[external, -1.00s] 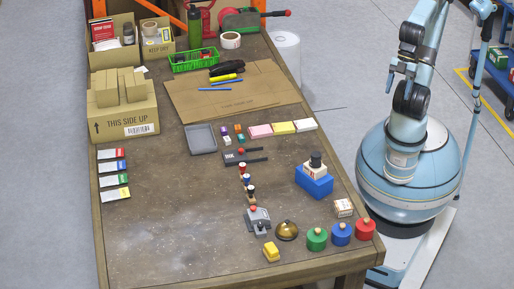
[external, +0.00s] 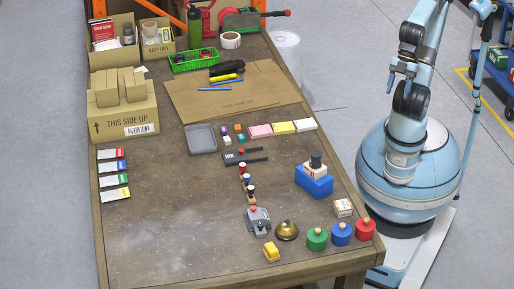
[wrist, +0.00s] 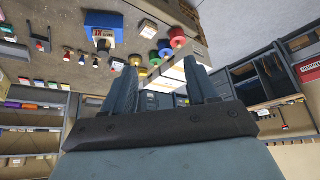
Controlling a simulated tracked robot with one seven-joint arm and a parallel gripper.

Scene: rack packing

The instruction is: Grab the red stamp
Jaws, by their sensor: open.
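A short row of small stamps stands near the middle of the table in the external view. The stamp with the red top (external: 242,167) is at the far end, with a blue one (external: 246,178) and a dark one (external: 251,190) nearer the front. The row also shows small and upside down in the wrist view, with one stamp (wrist: 82,59) at its middle. My gripper (external: 389,88) hangs right of the table, well away from the stamps. In the wrist view its two fingers (wrist: 163,82) are apart and nothing is between them.
A red pot (external: 365,230), blue pot (external: 341,235) and green pot (external: 317,240) with knobs line the front right edge. A brass bell (external: 287,231) and a blue box (external: 314,182) with a stamp on it stand nearby. The front left of the table is clear.

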